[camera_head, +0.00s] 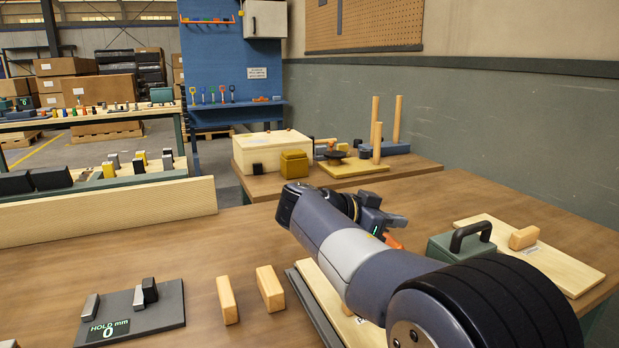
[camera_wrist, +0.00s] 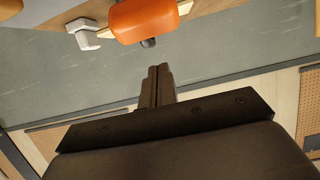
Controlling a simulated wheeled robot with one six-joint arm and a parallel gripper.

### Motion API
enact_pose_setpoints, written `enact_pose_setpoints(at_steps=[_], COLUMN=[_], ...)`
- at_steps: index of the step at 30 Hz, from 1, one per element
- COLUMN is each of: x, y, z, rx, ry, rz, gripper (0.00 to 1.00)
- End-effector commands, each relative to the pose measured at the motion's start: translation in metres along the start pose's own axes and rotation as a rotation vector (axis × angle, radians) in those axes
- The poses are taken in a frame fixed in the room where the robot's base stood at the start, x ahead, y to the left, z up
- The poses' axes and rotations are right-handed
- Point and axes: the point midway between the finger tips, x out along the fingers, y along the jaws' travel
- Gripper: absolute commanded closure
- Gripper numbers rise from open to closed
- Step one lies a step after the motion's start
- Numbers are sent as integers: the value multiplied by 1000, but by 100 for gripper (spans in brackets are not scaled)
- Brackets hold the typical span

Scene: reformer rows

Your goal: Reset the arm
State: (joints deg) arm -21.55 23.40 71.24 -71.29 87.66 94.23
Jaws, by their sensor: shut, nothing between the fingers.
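My arm reaches from the lower right of the head view toward the upper left and bends at the wrist over the brown table (camera_head: 225,258). My gripper (camera_head: 388,218) hangs at the end of the arm, above the table. In the wrist view my gripper (camera_wrist: 158,70) has its two dark fingers together, with nothing between them. An orange rounded thing (camera_wrist: 145,20) shows beyond the fingertips in the wrist view, apart from them. Part of the table behind my arm is hidden.
A dark plate (camera_head: 160,312) with small grey and black blocks lies at left. Two wooden blocks (camera_head: 228,300) (camera_head: 270,288) stand beside it. A green case (camera_head: 460,245) with a black handle stands at right, near a pale board (camera_head: 575,275). Bare table lies at centre left.

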Motion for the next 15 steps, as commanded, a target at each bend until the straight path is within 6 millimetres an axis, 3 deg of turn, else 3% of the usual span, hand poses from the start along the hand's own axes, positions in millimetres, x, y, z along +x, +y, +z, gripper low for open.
enact_pose_setpoints(at_steps=[1, 15], x=[12, 26], y=[1, -7], z=[0, -4], rx=[1, -34], ry=[0, -148], rz=[6, -3], gripper=[100, 100])
